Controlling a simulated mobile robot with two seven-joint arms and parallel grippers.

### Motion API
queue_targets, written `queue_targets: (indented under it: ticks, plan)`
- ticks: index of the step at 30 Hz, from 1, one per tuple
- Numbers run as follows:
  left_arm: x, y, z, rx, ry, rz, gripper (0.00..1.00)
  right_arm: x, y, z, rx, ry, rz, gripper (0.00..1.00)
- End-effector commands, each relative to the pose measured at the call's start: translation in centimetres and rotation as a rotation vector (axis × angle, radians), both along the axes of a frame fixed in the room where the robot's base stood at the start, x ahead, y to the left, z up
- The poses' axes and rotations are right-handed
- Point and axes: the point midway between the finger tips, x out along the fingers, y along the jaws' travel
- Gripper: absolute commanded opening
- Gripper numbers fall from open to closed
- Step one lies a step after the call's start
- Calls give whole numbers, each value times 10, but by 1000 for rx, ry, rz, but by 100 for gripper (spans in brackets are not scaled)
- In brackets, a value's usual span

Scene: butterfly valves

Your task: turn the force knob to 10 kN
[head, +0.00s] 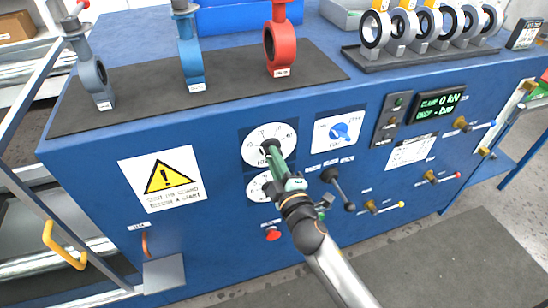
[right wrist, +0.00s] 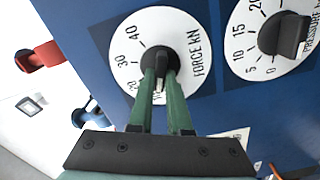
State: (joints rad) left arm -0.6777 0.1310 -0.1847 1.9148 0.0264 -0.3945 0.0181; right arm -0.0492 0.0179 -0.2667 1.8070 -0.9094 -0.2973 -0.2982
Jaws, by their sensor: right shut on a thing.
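The force knob (right wrist: 160,61) is black and sits in the middle of a white round dial marked FORCE kN (right wrist: 190,30), with 40, 30, 20 and 10 running down its left side. In the head view the dial (head: 257,148) is on the blue bench front. My right gripper (right wrist: 160,72) has its green fingers closed around the knob's grip bar, which lies towards the lower numbers. Fingers cover part of the scale, so the exact setting cannot be told. In the head view the right gripper (head: 270,148) hides most of the knob. The display (head: 438,104) reads clamp 0 kN.
The pressure dial (right wrist: 262,45) with its black knob sits beside the force dial. A white plate with a blue knob (head: 340,131), a black lever (head: 338,188) and a red button (head: 272,233) are near my right arm. Valves stand on the bench top.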

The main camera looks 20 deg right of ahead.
Motion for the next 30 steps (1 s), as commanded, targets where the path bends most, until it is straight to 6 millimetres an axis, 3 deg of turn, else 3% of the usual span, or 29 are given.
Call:
queue_targets:
  ticks: [10,11,18,30]
  plan:
    - [0,0,0,0,0,0,50,1,0,3,-7,-7,1,0]
    - [0,0,0,0,0,0,50,1,0,3,-7,-7,1,20]
    - [0,0,0,1,0,1,50,0,0,2,-5,-4,1,46]
    - [0,0,0,1,1,1,50,1,-1,0,-4,-1,1,46]
